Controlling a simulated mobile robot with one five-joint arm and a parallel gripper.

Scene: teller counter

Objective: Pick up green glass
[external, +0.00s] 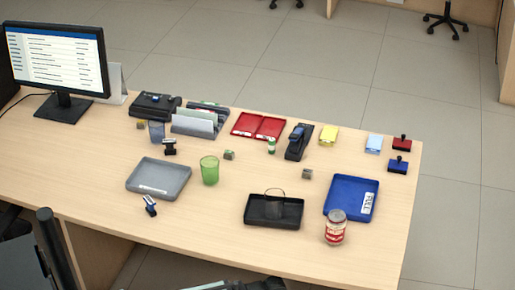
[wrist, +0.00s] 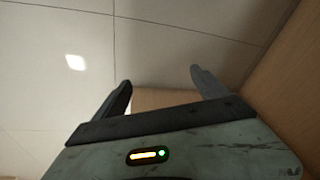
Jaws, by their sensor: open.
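The green glass (external: 209,171) stands upright on the wooden counter (external: 110,196), just right of the grey tray, in the external view. Nothing touches it from above. My gripper (wrist: 160,80) is open, with its two dark fingers spread and nothing between them, in the wrist view. The green glass does not show in the wrist view, which holds only pale tiled surface and wood panels. I cannot make out my gripper clearly in the external view, so its distance to the glass is hard to tell.
A grey tray (external: 143,187) lies left of the glass, with a small stamp (external: 150,205) in front. A small greenish block (external: 229,155) is close by on its right. Further right are a black tray (external: 256,222), a blue tray (external: 343,214) and a can (external: 335,228).

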